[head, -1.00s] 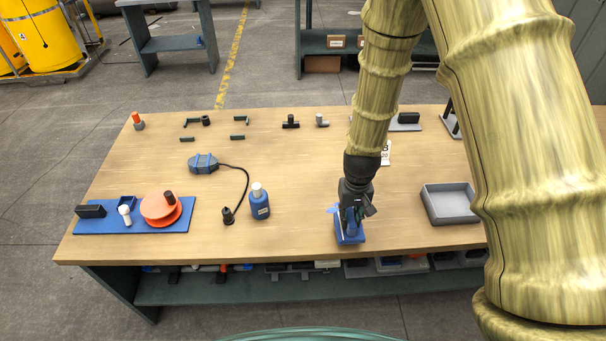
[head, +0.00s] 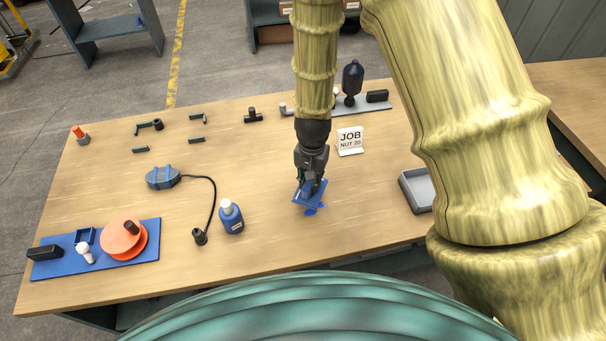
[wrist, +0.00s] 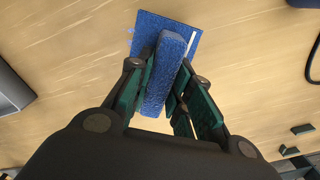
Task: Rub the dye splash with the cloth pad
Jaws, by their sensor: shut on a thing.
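My gripper (head: 309,180) is shut on the raised grip of the blue cloth pad (head: 300,196), over the middle of the wooden bench. In the wrist view, my gripper (wrist: 162,78) has its green-sided fingers on both sides of the long blue grip of the cloth pad (wrist: 150,24). The flat pad lies at bench level, seemingly touching the wood. The dye splash (head: 311,211) is a small blue patch showing at the pad's near edge. The rest of the splash seems hidden under the pad.
A blue bottle (head: 231,217) and a corded blue device (head: 163,177) stand left. A grey tray (head: 417,190) is right, partly behind my arm. A job sign (head: 350,141) stands behind. The bench is clear around the pad.

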